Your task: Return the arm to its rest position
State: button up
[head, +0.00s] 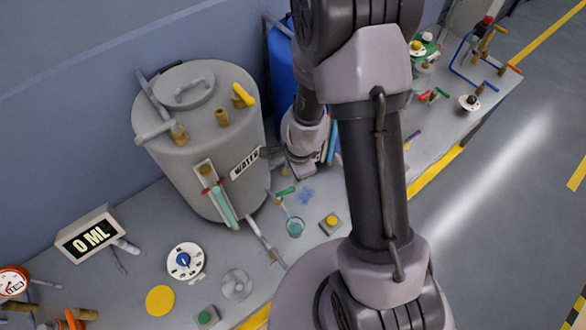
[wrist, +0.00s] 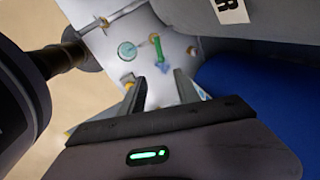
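My arm reaches over the bench with its dark links bent, beside the grey tank (head: 185,135). My gripper (head: 304,170) is partly visible in the head view, right of the tank's "WATER" label (head: 246,163) and above the bench. In the wrist view my gripper (wrist: 159,92) has its two fingers apart, with nothing held between them. Beyond the fingertips a small green piece (wrist: 157,48) and a blue patch (wrist: 163,68) show on the bench. In the head view the arm hides part of the bench.
A blue container (head: 281,65) stands close behind the gripper; it also shows in the wrist view (wrist: 240,95). Floor at right is clear.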

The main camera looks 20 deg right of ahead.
jog(key=shift+w+f, duration=0.1)
jog(key=s+a+r+n+t+y+b, duration=0.1)
jog(key=a+n+b, duration=0.2)
jog(key=b, duration=0.7)
jog(key=s+a+n+t+y+b, duration=0.1)
jog(key=a+n+t+b, duration=0.15)
jog(key=b, duration=0.75)
jog(key=s+f+n+b, duration=0.3)
jog(key=s+n+b, duration=0.4)
jog(key=s+b, duration=0.6)
jog(key=shift+s+a+f+b, duration=0.15)
jog(key=shift+f+b, duration=0.1)
jog(key=shift+b, duration=0.05)
